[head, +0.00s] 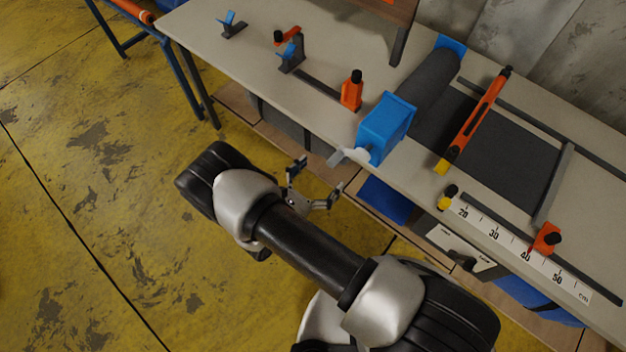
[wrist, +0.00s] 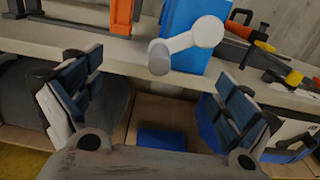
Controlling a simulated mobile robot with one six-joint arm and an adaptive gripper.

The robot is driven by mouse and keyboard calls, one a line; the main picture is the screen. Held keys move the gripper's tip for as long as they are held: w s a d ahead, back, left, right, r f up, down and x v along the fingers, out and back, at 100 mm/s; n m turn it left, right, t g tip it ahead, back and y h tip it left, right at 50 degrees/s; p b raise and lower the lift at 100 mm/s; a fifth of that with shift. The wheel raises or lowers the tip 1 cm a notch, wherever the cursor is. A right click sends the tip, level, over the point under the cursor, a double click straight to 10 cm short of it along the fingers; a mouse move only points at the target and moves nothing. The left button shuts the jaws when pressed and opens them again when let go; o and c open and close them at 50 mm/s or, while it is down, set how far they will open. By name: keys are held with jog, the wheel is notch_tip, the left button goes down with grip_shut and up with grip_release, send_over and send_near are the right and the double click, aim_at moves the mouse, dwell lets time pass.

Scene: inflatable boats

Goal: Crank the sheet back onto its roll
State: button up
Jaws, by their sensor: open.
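A dark grey roll (head: 436,80) lies on the bench between blue end housings. The dark sheet (head: 500,150) extends from it to the right, flat on the bench. The near blue housing (head: 386,127) carries a white crank (head: 352,155) on its front side. In the wrist view the crank (wrist: 184,41) shows a round hub at upper right, and its grey-white handle (wrist: 160,60) points toward me. My gripper (head: 317,179) is open and empty, just off the bench's front edge. In the wrist view its fingers (wrist: 158,98) stand wide apart below the handle, not touching it.
An orange bar (head: 475,118) with a yellow end crosses the sheet. A centimetre ruler (head: 515,240) with an orange slider (head: 546,239) lies along the front edge. An orange upright clamp (head: 352,90) stands left of the blue housing. Yellow floor (head: 90,200) in front is clear.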

aim_at(330, 166)
jog(key=shift+b+x, duration=0.4)
jog(key=shift+x, duration=2.7)
jog(key=shift+c, duration=0.2)
jog(key=c, duration=2)
jog(key=shift+f, duration=0.1)
